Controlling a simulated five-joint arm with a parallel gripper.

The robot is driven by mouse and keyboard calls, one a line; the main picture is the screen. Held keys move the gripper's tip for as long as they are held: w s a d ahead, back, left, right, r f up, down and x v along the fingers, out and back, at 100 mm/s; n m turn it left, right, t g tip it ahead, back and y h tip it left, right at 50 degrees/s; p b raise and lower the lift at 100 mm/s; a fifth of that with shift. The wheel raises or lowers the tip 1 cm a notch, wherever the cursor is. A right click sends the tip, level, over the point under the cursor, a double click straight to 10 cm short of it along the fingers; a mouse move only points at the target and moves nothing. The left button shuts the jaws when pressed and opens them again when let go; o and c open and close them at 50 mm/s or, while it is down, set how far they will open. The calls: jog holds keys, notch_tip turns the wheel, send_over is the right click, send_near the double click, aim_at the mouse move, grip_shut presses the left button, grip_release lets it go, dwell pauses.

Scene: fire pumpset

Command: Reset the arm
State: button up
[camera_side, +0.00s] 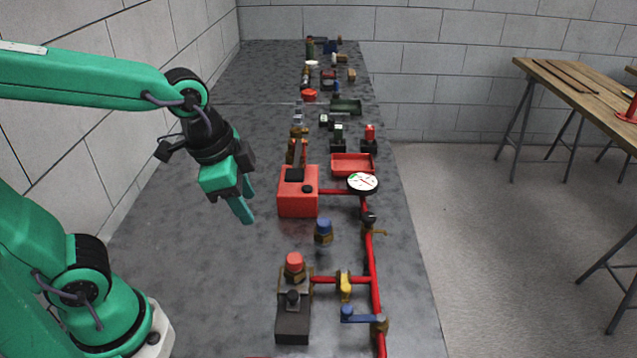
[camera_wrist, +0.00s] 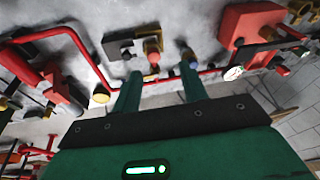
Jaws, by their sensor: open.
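My green gripper (camera_side: 243,208) hangs above the bare left part of the dark bench in the side view, tilted down and to the right. It is left of the red pump box (camera_side: 298,192) and touches nothing that I can make out. In the wrist view my gripper (camera_wrist: 160,84) shows two green fingers apart with nothing held between them. Beyond the fingers lie a red-capped fitting (camera_wrist: 152,50), a blue-capped fitting (camera_wrist: 188,60) and the red box (camera_wrist: 248,24). In the side view the blue-capped fitting (camera_side: 323,230) stands right of the gripper and the red-capped fitting (camera_side: 295,264) stands nearer.
Red piping (camera_side: 373,272) with a yellow valve handle (camera_side: 345,285), a blue lever (camera_side: 360,317) and a white gauge (camera_side: 362,183) runs along the bench's right side. A red tray (camera_side: 352,165) and several small parts stand farther back. The bench's left side (camera_side: 215,285) is clear.

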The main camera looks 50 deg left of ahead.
jog(key=s+a+r+n+t, duration=0.2)
jog(key=s+a+r+n, duration=0.1)
jog(key=a+n, duration=0.2)
jog(key=n, duration=0.2)
jog(key=shift+s+a+r+n+y, duration=0.2)
jog(key=shift+s+a+n+y, duration=0.1)
jog(key=shift+w+d, duration=0.1)
jog(key=shift+w, duration=0.05)
jog(key=shift+c, duration=0.2)
dwell(0.6)
